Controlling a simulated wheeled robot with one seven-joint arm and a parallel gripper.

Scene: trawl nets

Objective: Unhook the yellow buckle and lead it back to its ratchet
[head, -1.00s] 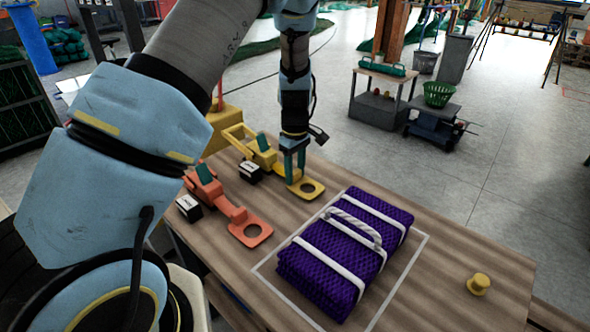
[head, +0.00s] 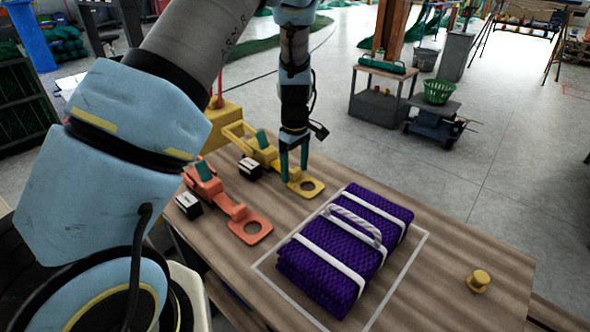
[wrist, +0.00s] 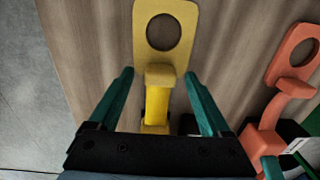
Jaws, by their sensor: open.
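The yellow buckle (head: 309,192) is a flat plate with a round hole. It lies on the wooden table in front of its yellow ratchet (head: 262,153), with its narrow end toward the ratchet. My gripper (head: 294,177) is open above the buckle's narrow part, fingers pointing down. In the wrist view the buckle's raised tab (wrist: 160,75) lies between the two spread green fingers (wrist: 157,72), with no finger visibly touching it. The ring plate is beyond the fingertips. The ratchet is mostly hidden there by the gripper body.
An orange buckle (head: 264,233) and orange ratchet (head: 204,182) lie to the left, near black-and-white blocks. A purple net bundle (head: 320,262) with white straps and a rope handle sits in a white outline. A yellow peg (head: 479,281) stands at the right; the table around it is clear.

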